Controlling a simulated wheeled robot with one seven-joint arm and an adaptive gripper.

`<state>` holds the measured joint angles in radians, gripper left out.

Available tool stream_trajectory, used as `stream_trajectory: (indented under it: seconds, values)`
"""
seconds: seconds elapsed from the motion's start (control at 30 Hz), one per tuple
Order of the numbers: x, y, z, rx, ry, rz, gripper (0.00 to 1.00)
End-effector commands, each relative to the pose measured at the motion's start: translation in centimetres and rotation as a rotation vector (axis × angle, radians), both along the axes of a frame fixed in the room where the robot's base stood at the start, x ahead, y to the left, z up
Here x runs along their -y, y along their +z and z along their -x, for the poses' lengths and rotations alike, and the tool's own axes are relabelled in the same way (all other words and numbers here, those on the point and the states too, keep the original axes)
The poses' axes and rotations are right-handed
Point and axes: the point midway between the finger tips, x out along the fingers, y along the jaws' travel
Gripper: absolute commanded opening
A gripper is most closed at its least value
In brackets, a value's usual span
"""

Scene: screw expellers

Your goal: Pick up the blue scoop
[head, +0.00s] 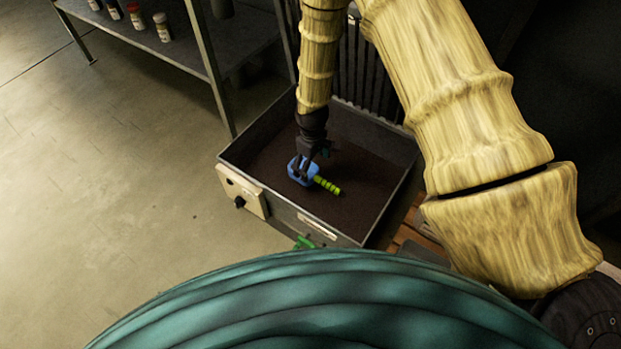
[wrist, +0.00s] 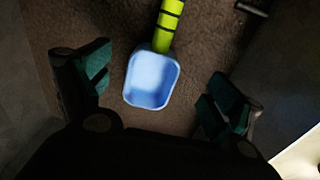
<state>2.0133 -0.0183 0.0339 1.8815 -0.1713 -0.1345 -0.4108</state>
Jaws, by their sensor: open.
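The blue scoop (head: 313,178) lies in a grey metal tray filled with dark brown material, its yellow-green handle with dark bands pointing to the lower right in the head view. In the wrist view the scoop's blue bowl (wrist: 151,78) is near the middle, with the handle running up to the top edge. My gripper (head: 312,153) is above the bowl and hides part of it in the head view. In the wrist view my gripper (wrist: 155,95) is open, one finger on each side of the bowl, apart from it and empty. The gap in height is hard to tell.
The tray's (head: 396,205) raised metal walls surround the scoop. A beige box with a dark knob (head: 241,191) is on its left side. Dark vertical bars stand behind it. A shelf (head: 188,44) with several small bottles is at the upper left. Open floor lies left.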

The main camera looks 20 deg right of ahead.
Motion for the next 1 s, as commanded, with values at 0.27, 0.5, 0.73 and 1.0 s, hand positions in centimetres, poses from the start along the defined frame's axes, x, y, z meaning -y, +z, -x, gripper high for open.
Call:
stream_trajectory:
  seconds: [0.27, 0.5, 0.73, 1.0]
  values:
    - [0.0, -2.3, -0.1, 0.001, 0.000, 0.000, 0.92]
    - [-0.1, -4.6, -0.8, 0.000, 0.000, 0.000, 0.92]
    - [-0.2, -7.0, -1.1, 0.000, 0.000, 0.000, 0.92]
    - [-0.2, -7.1, -1.1, 0.001, -0.001, -0.001, 0.92]
